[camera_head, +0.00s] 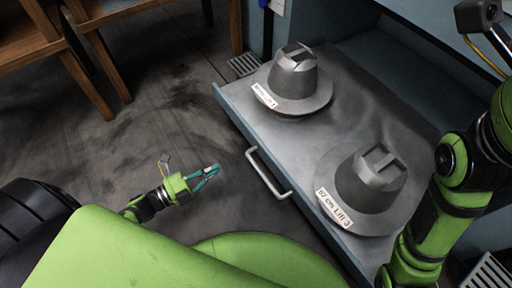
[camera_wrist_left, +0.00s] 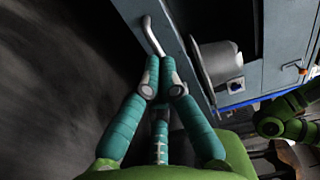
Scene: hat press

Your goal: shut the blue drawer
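The blue drawer (camera_head: 236,112) is pulled out in the head view, with a grey bottom and a pale bar handle (camera_head: 268,178) on its front. The handle (camera_wrist_left: 153,36) also shows at the top of the left wrist view. My left gripper (camera_head: 217,170) is out in front of the drawer, to the left of the handle and apart from it. Its teal fingertips (camera_wrist_left: 160,65) come together just below the handle in the left wrist view, with nothing seen between them. My right arm crosses the right side of the head view; its gripper is out of the picture.
Two grey metal hat forms with labels stand in the drawer, one at the back (camera_head: 292,80) and one nearer (camera_head: 368,185). Wooden chairs (camera_head: 70,50) stand at the upper left. The dark floor (camera_head: 150,110) left of the drawer is clear.

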